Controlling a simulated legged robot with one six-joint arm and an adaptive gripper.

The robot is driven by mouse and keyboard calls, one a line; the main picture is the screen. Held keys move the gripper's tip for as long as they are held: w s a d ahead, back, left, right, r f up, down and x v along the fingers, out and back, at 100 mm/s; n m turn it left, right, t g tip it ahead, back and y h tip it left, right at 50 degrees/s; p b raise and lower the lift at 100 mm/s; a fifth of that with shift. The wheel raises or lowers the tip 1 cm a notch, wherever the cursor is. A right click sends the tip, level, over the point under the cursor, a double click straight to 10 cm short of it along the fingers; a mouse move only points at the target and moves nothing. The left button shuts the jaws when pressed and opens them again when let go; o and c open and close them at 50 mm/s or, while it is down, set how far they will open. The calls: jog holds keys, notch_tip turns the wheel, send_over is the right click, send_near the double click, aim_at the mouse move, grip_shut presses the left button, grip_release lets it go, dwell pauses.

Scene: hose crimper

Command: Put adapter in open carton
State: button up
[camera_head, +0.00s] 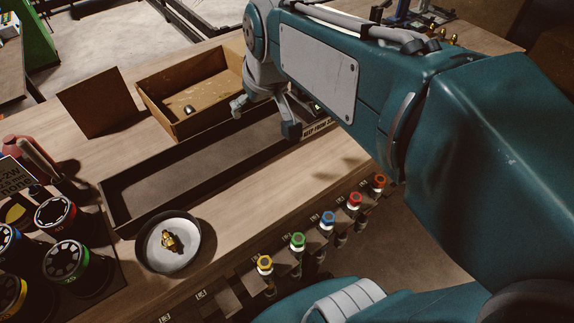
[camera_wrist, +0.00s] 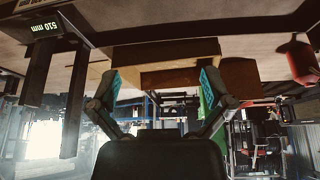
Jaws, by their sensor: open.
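The open carton (camera_head: 156,112) is a brown cardboard box with its flap (camera_head: 100,102) spread to the left. A small metallic piece (camera_head: 190,109) lies on its floor; I cannot tell whether it is the adapter. A brass fitting (camera_head: 168,241) lies on a round pale dish (camera_head: 190,252) at the front left. My gripper (camera_head: 265,118) is open, over the long dark tray just right of the carton's near corner. In the wrist view my gripper (camera_wrist: 162,82) shows its two fingers spread with nothing between them, and the carton (camera_wrist: 170,76) appears beyond them, upside down.
The long dark tray (camera_head: 112,207) lies between carton and dish. Several fittings with coloured collars (camera_head: 328,218) line the bench's front edge. Dark round dies (camera_head: 66,255) and a red bottle (camera_head: 22,150) stand at left. My arm covers the right side.

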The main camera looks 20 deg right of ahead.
jog(key=s+f+m, duration=0.1)
jog(key=s+f, duration=0.4)
jog(key=s, duration=0.8)
jog(key=shift+s, duration=0.25)
